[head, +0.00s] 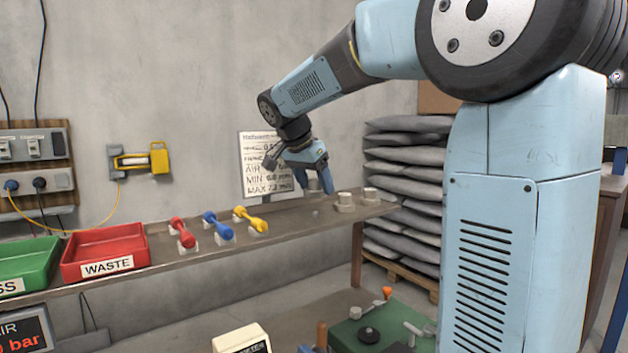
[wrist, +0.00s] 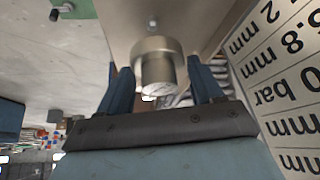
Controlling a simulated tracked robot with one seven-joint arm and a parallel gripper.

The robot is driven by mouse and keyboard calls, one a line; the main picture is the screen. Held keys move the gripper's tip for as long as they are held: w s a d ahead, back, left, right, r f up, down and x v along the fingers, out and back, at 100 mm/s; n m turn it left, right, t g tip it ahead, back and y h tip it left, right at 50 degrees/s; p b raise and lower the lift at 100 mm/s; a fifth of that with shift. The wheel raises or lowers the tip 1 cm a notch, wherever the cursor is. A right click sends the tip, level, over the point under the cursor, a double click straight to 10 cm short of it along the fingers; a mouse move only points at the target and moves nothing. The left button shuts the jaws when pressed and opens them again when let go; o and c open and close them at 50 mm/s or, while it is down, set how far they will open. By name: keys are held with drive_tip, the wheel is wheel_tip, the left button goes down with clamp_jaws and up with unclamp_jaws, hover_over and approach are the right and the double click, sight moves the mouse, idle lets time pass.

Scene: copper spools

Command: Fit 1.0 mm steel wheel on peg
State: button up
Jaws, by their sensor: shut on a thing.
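My gripper (head: 316,182) is above the right part of the brown shelf (head: 290,222), in front of the wall sign. In the wrist view its two blue fingers (wrist: 163,88) are closed on either side of a stepped silver steel wheel (wrist: 156,60), wide flange away from the palm. Its marking is too small to read. A small shiny knob (wrist: 152,24) shows just beyond the wheel; I cannot tell whether it is a peg or whether they touch. Two pale steel wheels, one nearer (head: 345,202) and one farther right (head: 370,194), stand on the shelf right of my gripper.
Red (head: 108,232) and green (head: 20,262) bins stand farther left. Grey sacks (head: 408,160) are stacked behind. A green mat (head: 345,338) lies below.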

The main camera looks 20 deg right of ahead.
drive_tip(key=shift+f, duration=2.35)
drive_tip(key=shift+f, duration=0.2)
drive_tip(key=o, duration=1.2)
drive_tip(key=v, duration=1.3)
drive_tip(key=shift+a+r, duration=0.15)
drive_tip(key=shift+r, duration=0.2)
drive_tip(key=s+d+f+n+y, duration=0.1)
drive_tip(key=s+d+f+n, duration=0.1)
drive_tip(key=s+f, duration=0.4)
drive_tip(key=s+d+f+n+t+y, duration=0.1)
drive_tip(key=s+f+n, duration=0.4)
drive_tip(key=s, duration=0.5)
drive_tip(key=s+d+f+n+t+y, duration=0.1)
drive_tip(key=s+d+f+n+y, duration=0.2)
drive_tip(key=s+f, duration=0.4)
drive_tip(key=shift+s+n, duration=0.6)
drive_tip(key=shift+s, duration=0.25)
